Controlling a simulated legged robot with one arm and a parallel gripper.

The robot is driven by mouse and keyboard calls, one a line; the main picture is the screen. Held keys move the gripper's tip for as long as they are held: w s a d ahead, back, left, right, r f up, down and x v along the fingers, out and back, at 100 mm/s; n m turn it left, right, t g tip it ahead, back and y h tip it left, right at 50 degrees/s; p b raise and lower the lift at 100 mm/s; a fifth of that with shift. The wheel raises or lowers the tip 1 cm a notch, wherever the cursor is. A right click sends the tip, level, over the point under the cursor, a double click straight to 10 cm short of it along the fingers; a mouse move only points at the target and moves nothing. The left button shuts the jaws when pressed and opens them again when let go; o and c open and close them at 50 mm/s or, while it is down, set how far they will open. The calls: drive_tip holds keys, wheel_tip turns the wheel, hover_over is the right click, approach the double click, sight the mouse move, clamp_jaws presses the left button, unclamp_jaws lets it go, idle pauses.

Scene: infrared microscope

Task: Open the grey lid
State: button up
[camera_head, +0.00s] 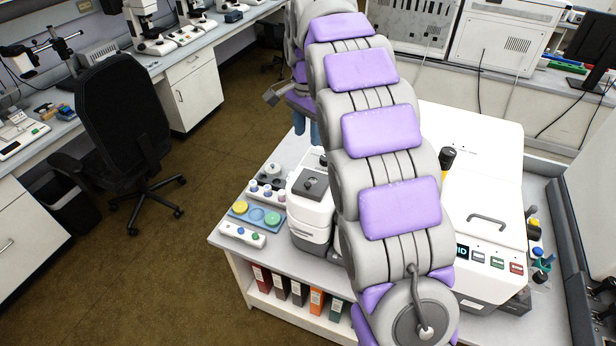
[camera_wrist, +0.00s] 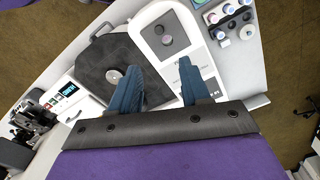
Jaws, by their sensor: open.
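I cannot tell which of the two grey parts is the task's lid. My gripper (camera_wrist: 157,66) has its blue fingers apart and empty, above the plate and unit. In the head view its blue fingers (camera_head: 307,127) show beyond my arm, above the bench's far edge.
A large white machine (camera_head: 482,190) with a handle and buttons stands right of my arm. Trays with coloured caps (camera_head: 262,214) lie at the bench's left. Binders (camera_head: 297,292) fill the shelf below. A black chair (camera_head: 122,115) stands on open brown floor at left.

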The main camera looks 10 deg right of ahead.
sight(308, 183)
wheel_tip(308, 183, down, 16)
drive_tip(key=b, duration=0.2)
drive_tip(key=shift+a+f+b, duration=0.1)
drive_tip(key=shift+f+b, duration=0.15)
drive_tip(key=shift+b, duration=0.05)
clamp_jaws()
idle(0.3)
drive_tip(key=shift+r, duration=0.1)
